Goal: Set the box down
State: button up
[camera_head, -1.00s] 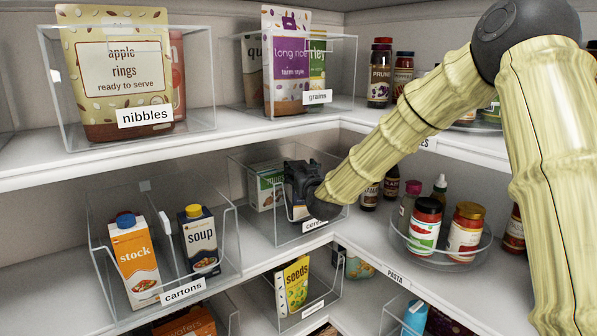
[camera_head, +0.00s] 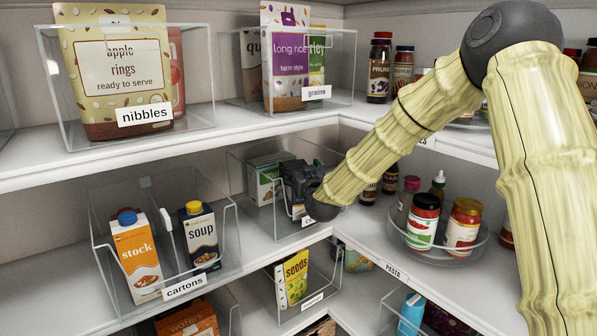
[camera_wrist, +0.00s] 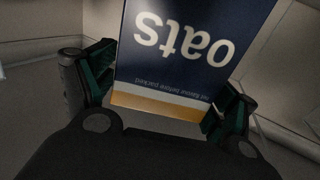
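The oats box, dark blue with a white and orange band, fills the middle of the wrist view (camera_wrist: 180,60), its lettering upside down. My gripper (camera_wrist: 160,95) has one finger against each side of it, with no clear gap. In the head view my gripper (camera_head: 300,180) is inside the clear bin (camera_head: 236,172) on the middle shelf, its label partly covered by my arm. A small part of the box (camera_head: 298,210) shows below the gripper there. Its underside is hidden, so I cannot tell whether it touches the bin floor.
A green and white box (camera_head: 265,182) stands in the same bin, left of my gripper. A cartons bin (camera_head: 235,255) is to the left, a turntable of jars (camera_head: 445,250) to the right. The upper shelf (camera_head: 270,130) is close above.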

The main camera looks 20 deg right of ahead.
jog(key=shift+r, duration=0.1)
jog(key=shift+s+f, duration=0.15)
jog(key=shift+f, duration=0.05)
jog(key=s+b, duration=0.5)
jog(key=s, duration=0.6)
jog(key=shift+s+a+r, duration=0.15)
jog(key=shift+s+a, duration=0.1)
jog(key=shift+s, duration=0.05)
